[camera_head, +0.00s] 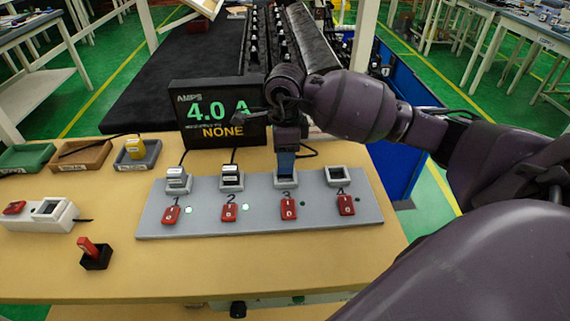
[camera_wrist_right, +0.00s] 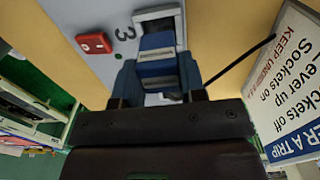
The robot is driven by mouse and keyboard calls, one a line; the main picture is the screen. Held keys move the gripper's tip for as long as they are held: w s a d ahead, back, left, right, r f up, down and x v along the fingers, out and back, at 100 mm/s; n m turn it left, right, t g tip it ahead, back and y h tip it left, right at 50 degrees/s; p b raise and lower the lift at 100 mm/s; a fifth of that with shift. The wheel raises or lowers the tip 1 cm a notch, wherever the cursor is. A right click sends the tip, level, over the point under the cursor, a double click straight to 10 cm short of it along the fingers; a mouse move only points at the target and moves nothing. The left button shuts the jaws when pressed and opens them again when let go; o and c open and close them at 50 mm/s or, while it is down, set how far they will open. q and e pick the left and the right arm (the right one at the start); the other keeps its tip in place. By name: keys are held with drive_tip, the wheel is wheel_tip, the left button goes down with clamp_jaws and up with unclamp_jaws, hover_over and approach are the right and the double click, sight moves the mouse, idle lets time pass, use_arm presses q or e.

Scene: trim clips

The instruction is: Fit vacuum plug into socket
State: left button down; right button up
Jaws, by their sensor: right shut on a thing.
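My right gripper (camera_head: 286,150) points down over socket 3 (camera_head: 285,180) of the grey socket strip (camera_head: 260,223). It is shut on a blue plug with a pale label band; the plug (camera_wrist_right: 157,62) sits between the fingers in the right wrist view. There the plug's far end overlaps the opening of socket 3 (camera_wrist_right: 160,15). I cannot tell how deep it is in. The red switch (camera_head: 289,209) marked 3 lies in front of that socket. Socket 4 (camera_head: 339,176) is empty. My left gripper is not in view.
Plugs with cords stand in socket 1 (camera_head: 177,179) and socket 2 (camera_head: 231,178). A display (camera_head: 220,117) behind the strip reads 4.0 A and NONE.

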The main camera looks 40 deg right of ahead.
drive_tip(key=shift+f, duration=1.9)
drive_tip(key=shift+f, duration=0.2)
drive_tip(key=o, duration=1)
